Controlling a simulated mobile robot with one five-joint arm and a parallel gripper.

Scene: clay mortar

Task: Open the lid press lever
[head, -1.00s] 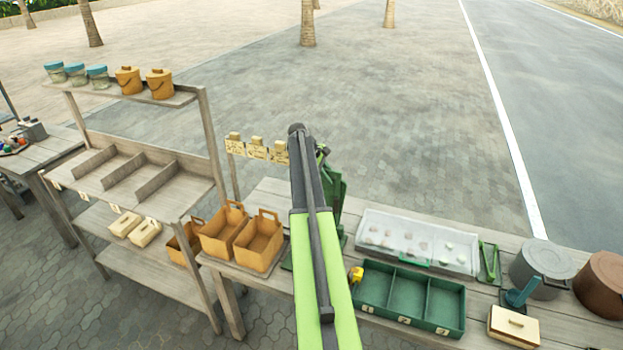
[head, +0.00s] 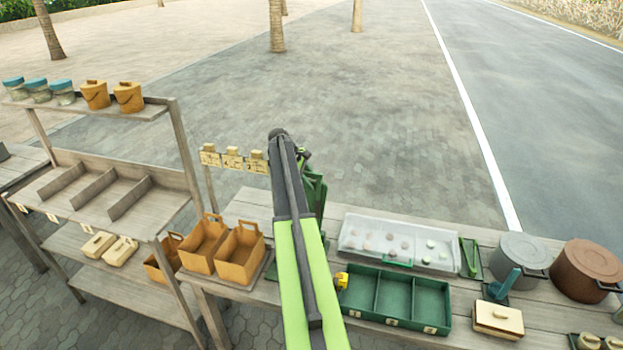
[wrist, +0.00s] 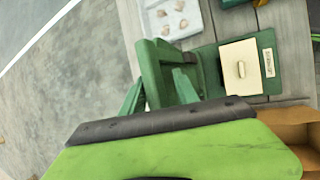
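A green press (head: 313,195) stands on the table, mostly behind my arm in the head view. In the wrist view its upright green frame (wrist: 152,75) rises beside a green base (wrist: 272,72) that bears a cream block (wrist: 241,67) with a small knob and a label. Which green bar is the lever, and how it is set, I cannot tell. My black and lime arm crosses in front of the press in the head view and fills the bottom of the wrist view. My gripper's fingertips show in neither view.
A clear-lidded tray (head: 345,235) and a green divided tray (head: 411,325) lie right of my arm. A grey pot (head: 522,255), a brown pot (head: 588,268) and a cream box (head: 498,319) stand farther right. Orange carriers (head: 240,256) stand left. Beyond the table is open paving.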

